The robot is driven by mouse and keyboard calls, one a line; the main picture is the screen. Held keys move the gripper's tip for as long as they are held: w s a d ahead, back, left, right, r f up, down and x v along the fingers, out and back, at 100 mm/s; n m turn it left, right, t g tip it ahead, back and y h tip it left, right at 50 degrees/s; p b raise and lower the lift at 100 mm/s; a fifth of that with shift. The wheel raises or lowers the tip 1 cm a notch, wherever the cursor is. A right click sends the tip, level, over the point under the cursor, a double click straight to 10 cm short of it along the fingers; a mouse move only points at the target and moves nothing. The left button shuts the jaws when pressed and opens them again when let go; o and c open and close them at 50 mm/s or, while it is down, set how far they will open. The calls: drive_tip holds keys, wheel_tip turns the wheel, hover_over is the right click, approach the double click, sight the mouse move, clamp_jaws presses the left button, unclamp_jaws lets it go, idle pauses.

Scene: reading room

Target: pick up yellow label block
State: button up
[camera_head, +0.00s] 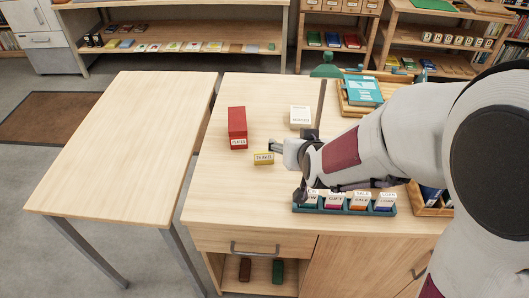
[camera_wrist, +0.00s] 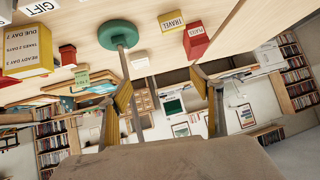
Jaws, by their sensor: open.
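The yellow label block (camera_head: 264,158), marked TRAVEL, stands on the wooden desk just left of my gripper (camera_head: 282,148) in the head view. In the wrist view the yellow label block (camera_wrist: 172,22) is near the top, beyond the fingertips and apart from them. In that view my gripper (camera_wrist: 163,88) is open, with its two fingers well apart and nothing held between them. The wrist picture is turned over, with the desk surface at the top.
A red block (camera_head: 237,125) stands behind and left of the yellow label block. A teal tray of label cards (camera_head: 345,208) lies in front. The desk's left front is clear.

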drive_tip(key=w+a+f+t, duration=0.1)
drive_tip(key=w+a+f, duration=0.2)
drive_tip(key=w+f, duration=0.15)
drive_tip(key=t, duration=0.2)
approach(264, 153)
drive_tip(key=w, duration=0.2)
drive_tip(key=shift+w+a+f+n, duration=0.2)
drive_tip(key=shift+f+n, duration=0.1)
drive_tip(key=shift+n, duration=0.1)
drive_tip(key=shift+x, duration=1.25)
drive_tip(key=shift+f+x, duration=0.2)
drive_tip(key=shift+x, duration=2.4)
drive_tip(key=shift+s, duration=0.1)
drive_tip(key=c, duration=1.2)
